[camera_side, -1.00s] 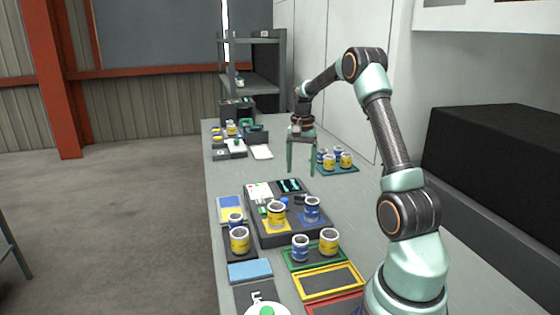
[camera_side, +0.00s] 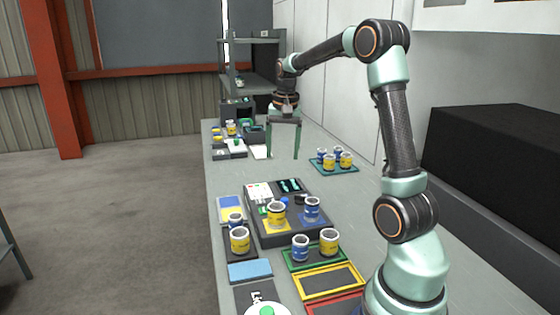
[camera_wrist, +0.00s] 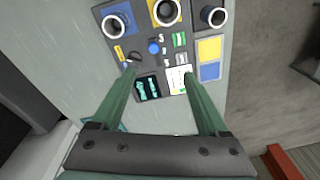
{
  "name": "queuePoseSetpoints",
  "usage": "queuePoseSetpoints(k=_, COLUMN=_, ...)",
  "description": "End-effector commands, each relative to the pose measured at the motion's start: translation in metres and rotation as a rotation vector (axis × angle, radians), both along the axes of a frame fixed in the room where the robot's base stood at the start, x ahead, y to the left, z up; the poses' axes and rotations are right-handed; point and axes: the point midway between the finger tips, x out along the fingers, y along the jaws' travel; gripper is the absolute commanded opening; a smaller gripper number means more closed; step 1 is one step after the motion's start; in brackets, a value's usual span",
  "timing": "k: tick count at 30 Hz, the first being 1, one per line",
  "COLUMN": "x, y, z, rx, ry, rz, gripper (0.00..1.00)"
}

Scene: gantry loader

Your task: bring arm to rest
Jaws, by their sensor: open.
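My gripper (camera_side: 283,152) hangs in the air over the bench, with its two green fingers pointing down and spread apart. Nothing is between the fingers. In the wrist view the open gripper (camera_wrist: 158,76) shows above the dark loader panel (camera_wrist: 108,50), which has a small display, a white card and a blue knob. In the side view the panel (camera_side: 256,236) lies nearer the camera than the gripper. A yellow-labelled cup (camera_side: 276,213) and a blue-labelled cup (camera_side: 312,208) stand upright on it.
A teal tray (camera_side: 338,171) with several cups stands right of my gripper. A green-edged tray (camera_side: 290,262) holds two cups, and a yellow-edged tray (camera_side: 325,295) is empty. A grey shelf (camera_side: 252,80) stands at the far end. The bench (camera_side: 228,178) is clear between groups.

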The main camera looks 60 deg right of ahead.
Motion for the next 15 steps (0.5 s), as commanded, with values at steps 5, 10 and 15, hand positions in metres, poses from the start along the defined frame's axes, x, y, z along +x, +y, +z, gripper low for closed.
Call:
queuePoseSetpoints(k=5, x=-0.003, y=0.076, z=0.029, rx=-0.063, ry=-0.073, rz=0.264, gripper=0.78)
queuePoseSetpoints(k=10, x=-0.02, y=0.138, z=0.042, rx=-0.12, ry=-0.141, rz=0.506, gripper=0.78)
queuePoseSetpoints(k=15, x=-0.045, y=0.193, z=0.044, rx=-0.179, ry=-0.214, rz=0.743, gripper=0.78)
